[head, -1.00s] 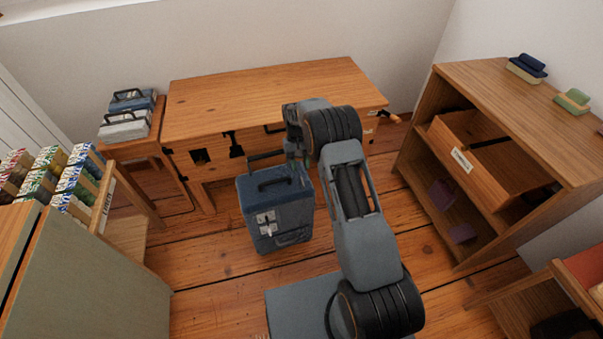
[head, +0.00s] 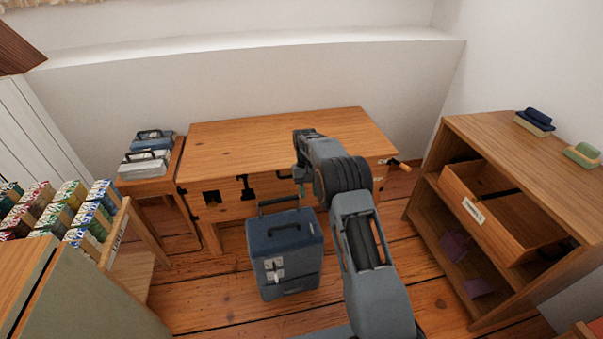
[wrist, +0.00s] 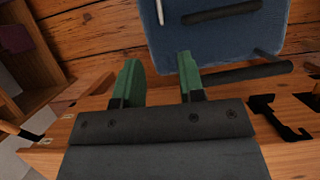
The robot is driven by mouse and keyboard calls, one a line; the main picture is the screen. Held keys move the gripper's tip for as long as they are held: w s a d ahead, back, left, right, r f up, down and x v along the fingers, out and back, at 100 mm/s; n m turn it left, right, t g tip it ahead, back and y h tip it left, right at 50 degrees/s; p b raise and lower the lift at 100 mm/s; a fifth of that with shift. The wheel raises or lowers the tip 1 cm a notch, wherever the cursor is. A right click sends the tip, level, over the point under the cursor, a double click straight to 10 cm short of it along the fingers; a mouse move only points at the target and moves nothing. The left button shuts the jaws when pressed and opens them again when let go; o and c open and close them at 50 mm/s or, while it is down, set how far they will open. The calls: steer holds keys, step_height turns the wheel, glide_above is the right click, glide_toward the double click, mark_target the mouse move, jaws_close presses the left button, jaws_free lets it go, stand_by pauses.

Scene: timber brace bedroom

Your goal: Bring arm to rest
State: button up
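My gripper (wrist: 158,85) shows in the wrist view with its two green fingers apart and nothing between them. In the head view my gripper (head: 300,178) hangs at the end of my arm in front of the wooden workbench (head: 280,130), its fingers mostly hidden by the wrist.
A shelf unit (head: 520,160) with a pulled-out drawer (head: 490,215) stands at right. A small side table (head: 160,180) holds stacked cases. Bare plank floor (head: 215,295) lies around the blue case.

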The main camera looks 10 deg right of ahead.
steer(key=s+r+t+p, duration=0.1)
steer(key=s+r+p, duration=0.25)
steer(key=r, duration=0.55)
steer(key=s+r+t+p, duration=0.1)
steer(key=s+r+p, duration=0.25)
steer(key=r, duration=0.55)
steer(key=s+r+t+p, duration=0.1)
steer(key=s+r+p, duration=0.3)
steer(key=r, duration=0.5)
steer(key=s+r+t+p, duration=0.5)
steer(key=s+r+p, duration=0.7)
steer(key=s, duration=0.6)
steer(key=shift+s+r, duration=0.15)
steer(key=shift+r, duration=0.55)
